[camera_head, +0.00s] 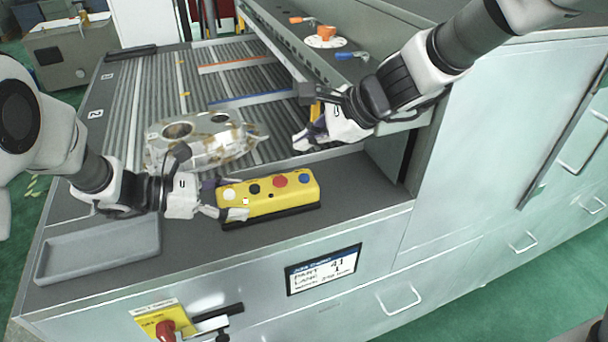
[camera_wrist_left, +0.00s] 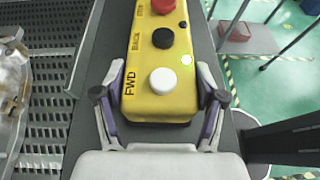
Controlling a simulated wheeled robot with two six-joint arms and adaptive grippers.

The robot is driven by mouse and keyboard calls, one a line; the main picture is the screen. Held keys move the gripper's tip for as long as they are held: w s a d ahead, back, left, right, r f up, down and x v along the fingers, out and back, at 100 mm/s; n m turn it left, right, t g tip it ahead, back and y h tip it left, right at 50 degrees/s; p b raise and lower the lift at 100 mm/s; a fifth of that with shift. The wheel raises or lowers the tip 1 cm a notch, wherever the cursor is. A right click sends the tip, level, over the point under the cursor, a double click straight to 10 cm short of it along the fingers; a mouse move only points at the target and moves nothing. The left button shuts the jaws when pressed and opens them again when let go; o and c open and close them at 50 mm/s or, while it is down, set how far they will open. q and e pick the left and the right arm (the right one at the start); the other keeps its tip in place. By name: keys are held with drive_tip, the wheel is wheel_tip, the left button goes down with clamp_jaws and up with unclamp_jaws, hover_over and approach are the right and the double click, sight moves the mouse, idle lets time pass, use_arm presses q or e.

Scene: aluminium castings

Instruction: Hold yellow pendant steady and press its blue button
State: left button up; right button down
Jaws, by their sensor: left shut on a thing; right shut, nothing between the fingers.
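The yellow pendant (camera_head: 268,205) lies on the grey ledge at the front of the machine. Along its top are a white button (camera_head: 229,193), a black button (camera_head: 254,188), a red button (camera_head: 280,181) and a blue button (camera_head: 304,178) at the right end. My left gripper (camera_head: 222,201) is shut on the pendant's left end, by the white button. The left wrist view shows its fingers (camera_wrist_left: 161,98) on both sides of the pendant (camera_wrist_left: 160,104); the blue button is out of that view. My right gripper (camera_head: 303,140) is shut and empty, above and behind the blue button, apart from it.
A shiny aluminium casting (camera_head: 205,140) sits on the ribbed conveyor behind the left gripper. An empty grey tray (camera_head: 98,250) lies at the left of the ledge. An orange-and-white item (camera_head: 325,38) and a blue-handled tool (camera_head: 352,56) lie on the raised rail.

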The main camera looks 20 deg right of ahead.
use_arm(q)
drive_tip(key=o, duration=1.7)
